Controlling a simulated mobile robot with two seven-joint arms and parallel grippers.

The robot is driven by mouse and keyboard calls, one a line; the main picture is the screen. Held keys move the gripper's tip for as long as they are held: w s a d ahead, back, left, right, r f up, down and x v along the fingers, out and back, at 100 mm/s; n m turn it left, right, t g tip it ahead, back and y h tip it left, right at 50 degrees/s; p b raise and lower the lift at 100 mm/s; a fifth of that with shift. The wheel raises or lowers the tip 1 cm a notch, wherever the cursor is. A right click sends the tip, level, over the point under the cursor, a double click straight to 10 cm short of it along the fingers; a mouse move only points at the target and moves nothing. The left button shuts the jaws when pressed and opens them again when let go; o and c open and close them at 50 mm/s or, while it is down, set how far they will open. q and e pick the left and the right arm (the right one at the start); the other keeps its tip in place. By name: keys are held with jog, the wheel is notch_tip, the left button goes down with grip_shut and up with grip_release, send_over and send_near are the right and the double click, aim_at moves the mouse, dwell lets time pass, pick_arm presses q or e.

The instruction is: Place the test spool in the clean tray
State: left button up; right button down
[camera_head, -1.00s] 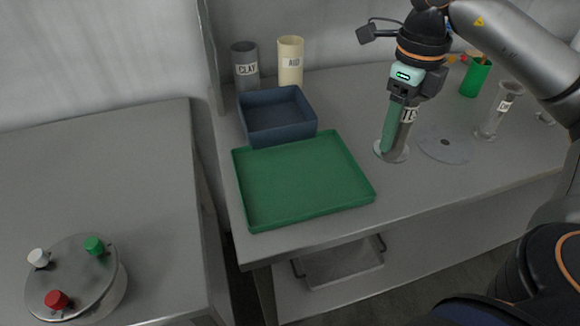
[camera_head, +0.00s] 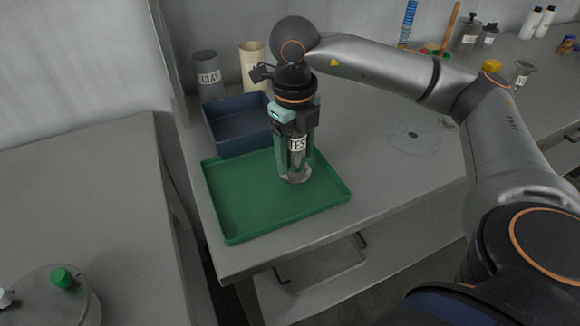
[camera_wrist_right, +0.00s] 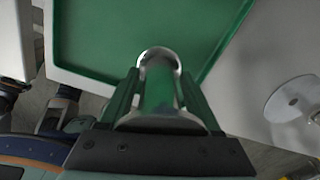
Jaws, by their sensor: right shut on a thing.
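The test spool (camera_head: 297,147) is a grey flanged cylinder with a white label reading "TES". My right gripper (camera_head: 296,160) is shut on it and holds it upright. In the head view its lower flange shows over the right part of the green tray (camera_head: 220,219); I cannot tell whether it touches the tray floor. In the right wrist view the spool (camera_wrist_right: 159,88) sits between the fingers of my right gripper (camera_wrist_right: 160,95), over the green tray (camera_wrist_right: 95,45). The tray looks otherwise empty. My left gripper is not in view.
A blue-grey bin (camera_head: 225,139) stands behind the tray, with a grey CLAY cylinder (camera_head: 208,85) and a cream cylinder (camera_head: 250,70) behind it. A flat grey disc (camera_head: 412,138) lies to the right. A round unit with coloured knobs (camera_head: 60,300) is at lower left.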

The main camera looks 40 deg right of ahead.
aim_at(290, 170)
jog(key=shift+w+a+f, duration=0.25)
jog(key=shift+a+f, duration=0.1)
jog(key=shift+f, duration=0.15)
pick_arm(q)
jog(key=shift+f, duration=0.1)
pick_arm(e)
jog(key=shift+f, duration=1.55)
jog(key=shift+f, duration=0.1)
jog(key=c, duration=0.5)
grip_release()
jog(key=shift+f, duration=0.1)
jog(key=shift+c, duration=0.2)
jog(key=o, duration=0.5)
jog(key=shift+c, duration=0.2)
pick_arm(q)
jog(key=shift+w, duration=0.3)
